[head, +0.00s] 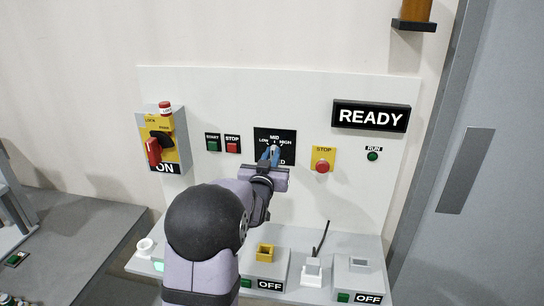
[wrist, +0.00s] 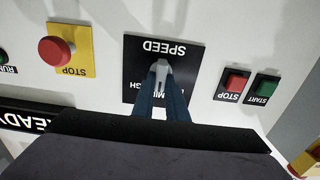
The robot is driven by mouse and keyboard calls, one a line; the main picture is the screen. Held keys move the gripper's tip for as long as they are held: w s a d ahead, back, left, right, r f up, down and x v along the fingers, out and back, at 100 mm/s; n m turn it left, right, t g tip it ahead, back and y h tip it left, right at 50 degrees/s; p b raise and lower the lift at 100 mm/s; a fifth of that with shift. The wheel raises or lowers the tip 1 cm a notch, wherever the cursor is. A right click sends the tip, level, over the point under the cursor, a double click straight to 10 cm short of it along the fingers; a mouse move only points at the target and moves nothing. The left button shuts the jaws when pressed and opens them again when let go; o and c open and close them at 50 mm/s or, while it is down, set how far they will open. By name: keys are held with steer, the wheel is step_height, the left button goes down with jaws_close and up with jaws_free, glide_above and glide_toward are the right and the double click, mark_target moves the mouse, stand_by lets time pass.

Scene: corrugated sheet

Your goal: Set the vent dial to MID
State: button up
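The dial's black plate (head: 288,135) is on the white panel, with LOW, MID and HIGH along its top. In the wrist view the plate (wrist: 135,60) is upside down and reads SPEED, not vent. Its pale grey knob (wrist: 161,68) sits at the plate's middle. My gripper (wrist: 161,82) has its two blue fingers on either side of the knob, seemingly closed against it. It also shows in the head view (head: 270,156), in front of the plate. The fingers hide part of the knob and labels, so I cannot tell its exact setting.
Left of the dial are a green START button (head: 212,142), a red STOP button (head: 232,144) and a red-handled rotary switch (head: 153,150). Right are a red STOP button on yellow (head: 322,166) and a READY sign (head: 371,116). Small boxes (head: 358,275) stand on the ledge below.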

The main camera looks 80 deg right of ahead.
steer(key=o, duration=0.4)
steer(key=a+b, duration=0.2)
steer(key=a, duration=0.5)
steer(key=shift+a+b, duration=0.2)
steer(key=shift+b, duration=0.1)
steer(key=shift+w, duration=0.1)
